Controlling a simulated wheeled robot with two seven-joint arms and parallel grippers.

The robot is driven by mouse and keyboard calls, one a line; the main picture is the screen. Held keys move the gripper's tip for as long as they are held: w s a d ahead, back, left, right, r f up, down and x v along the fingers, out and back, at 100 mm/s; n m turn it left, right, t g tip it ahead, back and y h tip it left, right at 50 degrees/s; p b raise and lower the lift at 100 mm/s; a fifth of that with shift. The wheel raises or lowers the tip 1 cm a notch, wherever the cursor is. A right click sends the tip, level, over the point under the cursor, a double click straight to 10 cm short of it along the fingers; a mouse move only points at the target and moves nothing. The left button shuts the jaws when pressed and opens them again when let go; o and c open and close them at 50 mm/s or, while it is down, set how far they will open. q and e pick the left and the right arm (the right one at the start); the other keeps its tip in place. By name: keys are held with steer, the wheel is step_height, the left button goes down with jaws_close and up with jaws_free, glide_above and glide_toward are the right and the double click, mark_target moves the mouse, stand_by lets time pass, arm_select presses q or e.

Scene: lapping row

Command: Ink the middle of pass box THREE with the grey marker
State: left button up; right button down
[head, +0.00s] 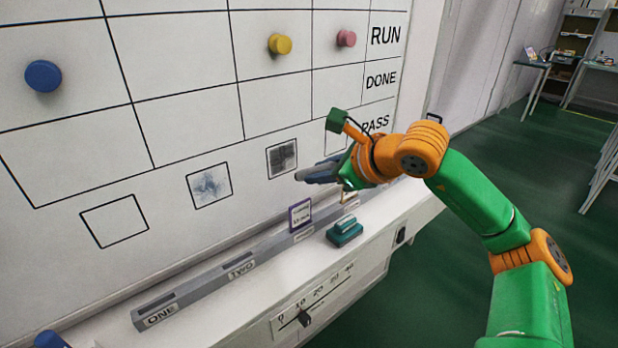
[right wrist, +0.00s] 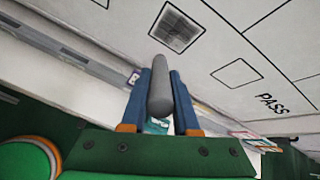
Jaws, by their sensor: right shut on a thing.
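The third box from the left in the PASS row (head: 282,158) holds a dark grey ink patch over most of its inside. It also shows at the top of the right wrist view (right wrist: 178,27), with a pale margin around the patch. My right gripper (head: 325,172) is shut on the grey marker (right wrist: 160,88), which lies between its blue fingers. In the head view the marker's end shows just below and right of this box. I cannot tell whether it touches the board. My left gripper is not in view.
Box two (head: 209,185) has a faint smudge; box one (head: 114,221) is blank. A ledge below carries a labelled grey rail (head: 200,281), a purple-framed card (head: 300,214) and a green block (head: 345,232). Blue (head: 42,76), yellow (head: 279,44) and pink (head: 346,38) knobs are on the board.

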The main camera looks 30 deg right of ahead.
steer(key=shift+s+f, duration=0.1)
steer(key=shift+s, duration=0.25)
arm_select(q)
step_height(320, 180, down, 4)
steer(key=b, duration=0.3)
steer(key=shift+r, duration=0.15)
arm_select(e)
steer(key=s, duration=0.3)
steer(key=shift+d, duration=0.1)
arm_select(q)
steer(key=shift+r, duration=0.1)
arm_select(e)
steer(key=shift+r, duration=0.2)
steer(key=w+p, duration=0.4)
steer(key=p, duration=0.1)
steer(key=w+p, duration=0.2)
steer(key=shift+a+r, duration=0.25)
steer(key=shift+w+f+p, duration=0.2)
steer(key=shift+w+p, duration=0.45)
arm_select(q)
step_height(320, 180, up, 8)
arm_select(e)
steer(key=shift+w+f, duration=0.1)
steer(key=shift+f, duration=0.05)
